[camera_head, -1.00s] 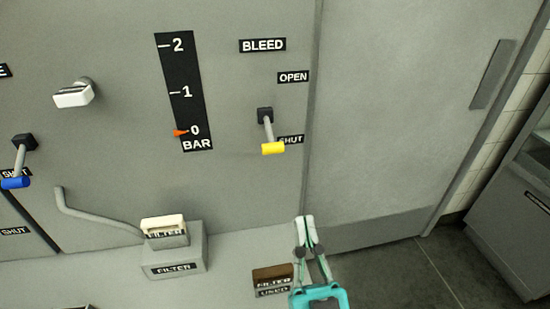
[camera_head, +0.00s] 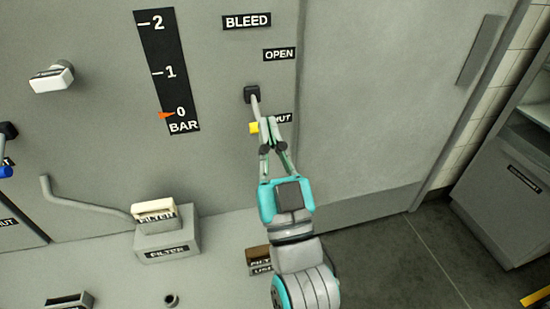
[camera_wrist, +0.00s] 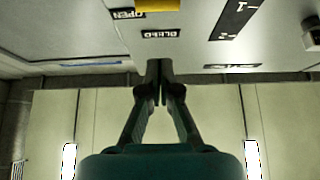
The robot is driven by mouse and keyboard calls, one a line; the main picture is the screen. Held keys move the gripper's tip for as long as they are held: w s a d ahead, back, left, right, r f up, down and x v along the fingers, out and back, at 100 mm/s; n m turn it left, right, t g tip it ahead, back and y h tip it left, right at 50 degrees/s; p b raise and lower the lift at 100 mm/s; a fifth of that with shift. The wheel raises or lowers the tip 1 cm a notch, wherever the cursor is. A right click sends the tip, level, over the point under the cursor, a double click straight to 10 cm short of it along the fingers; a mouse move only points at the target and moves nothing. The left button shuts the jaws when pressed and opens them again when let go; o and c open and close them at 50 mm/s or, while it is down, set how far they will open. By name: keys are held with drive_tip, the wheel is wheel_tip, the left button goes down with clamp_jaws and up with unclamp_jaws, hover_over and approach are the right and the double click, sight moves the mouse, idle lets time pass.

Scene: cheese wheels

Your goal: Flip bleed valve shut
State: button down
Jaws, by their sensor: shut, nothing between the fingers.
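The bleed valve has a dark pivot (camera_head: 251,93), a grey lever and a yellow tip (camera_head: 254,127), on the grey panel below the BLEED label (camera_head: 247,21). The lever hangs down, its tip beside the partly covered SHUT label (camera_head: 282,118); the OPEN label (camera_head: 279,54) is above. My gripper (camera_head: 267,118) is shut and empty. In the head view its fingertips overlap the yellow tip's right side; I cannot tell if they touch. In the wrist view the shut fingers (camera_wrist: 160,68) point up, with the yellow tip (camera_wrist: 157,5) at the top edge, apart from them in the picture.
The bar gauge (camera_head: 167,70) has its orange pointer at 0. A white handle (camera_head: 52,78) and a blue-tipped lever (camera_head: 5,171) are at left. A filter block (camera_head: 165,245) and a used-filter box (camera_head: 257,260) stand below. A flat door panel is at right.

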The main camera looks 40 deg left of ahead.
sight(258, 116)
drive_tip(key=shift+w+a+f, duration=1)
drive_tip(key=shift+a+f, duration=0.15)
drive_tip(key=shift+f, duration=0.15)
drive_tip(key=shift+w+a+f, duration=0.1)
drive_tip(key=shift+a+f, duration=0.05)
drive_tip(key=shift+f, duration=0.4)
drive_tip(key=shift+w+a+f, duration=0.1)
drive_tip(key=shift+f, duration=0.4)
drive_tip(key=shift+d, duration=0.1)
